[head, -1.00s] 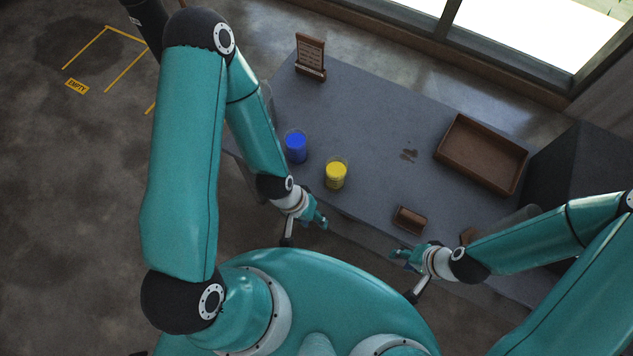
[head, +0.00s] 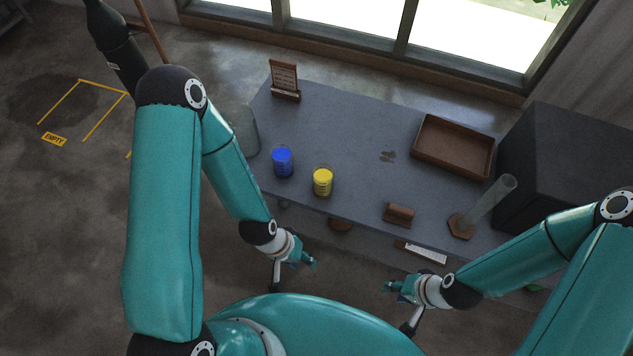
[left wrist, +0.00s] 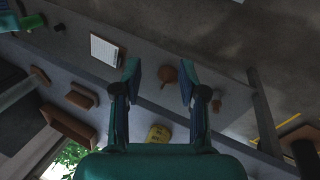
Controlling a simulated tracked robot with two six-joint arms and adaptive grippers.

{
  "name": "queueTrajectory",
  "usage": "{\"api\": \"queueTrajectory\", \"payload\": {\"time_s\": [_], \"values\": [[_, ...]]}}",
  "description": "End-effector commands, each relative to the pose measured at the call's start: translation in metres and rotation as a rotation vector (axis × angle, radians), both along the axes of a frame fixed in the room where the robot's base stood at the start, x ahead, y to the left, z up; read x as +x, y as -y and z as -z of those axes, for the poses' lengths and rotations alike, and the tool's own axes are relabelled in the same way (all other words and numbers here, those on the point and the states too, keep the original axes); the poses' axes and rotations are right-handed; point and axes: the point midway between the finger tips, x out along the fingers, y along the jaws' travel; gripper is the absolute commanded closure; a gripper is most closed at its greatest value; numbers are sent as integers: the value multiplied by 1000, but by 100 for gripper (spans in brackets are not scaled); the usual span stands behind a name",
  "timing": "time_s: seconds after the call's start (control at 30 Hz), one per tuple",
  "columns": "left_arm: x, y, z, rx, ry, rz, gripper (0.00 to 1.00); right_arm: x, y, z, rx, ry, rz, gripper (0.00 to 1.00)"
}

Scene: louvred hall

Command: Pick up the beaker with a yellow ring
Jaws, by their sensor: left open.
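The beaker with yellow (head: 323,182) stands upright on the grey table (head: 345,135), near its front edge. The yellow looks like a broad band or fill; I cannot tell which. It also shows in the left wrist view (left wrist: 158,134), beyond the fingers and partly hidden by my gripper. A similar beaker with blue (head: 282,161) stands to its left, slightly further back. My left gripper (head: 308,262) is open and empty, in front of the table edge and apart from the beakers; its spread fingers show in the left wrist view (left wrist: 160,82). My right gripper (head: 388,287) is in front of the table; its jaw state is unclear.
On the table are a small brown block (head: 398,214), a brown tray (head: 453,146), a sign on a stand (head: 285,80) and a clear cylinder with a brown base (head: 488,205). A dark box (head: 565,165) stands at right. The middle of the table is mostly clear.

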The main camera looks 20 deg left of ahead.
Motion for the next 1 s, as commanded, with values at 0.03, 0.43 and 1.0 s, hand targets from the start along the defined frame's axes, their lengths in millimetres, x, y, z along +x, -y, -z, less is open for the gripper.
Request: {"api": "queueTrajectory", "payload": {"time_s": [0.03, 0.43, 1.0], "values": [[0, 0, 0, 0, 0, 0, 58, 0, 0, 0, 0, 0, 0, 60], [-41, 55, 29, -61, -23, 585, 7, 0, 0, 63, 0, 0, 0, 60], [91, -5, 43, 1312, -113, 2557, 7, 0, 0, 256, 0, 0, 0, 60]]}}
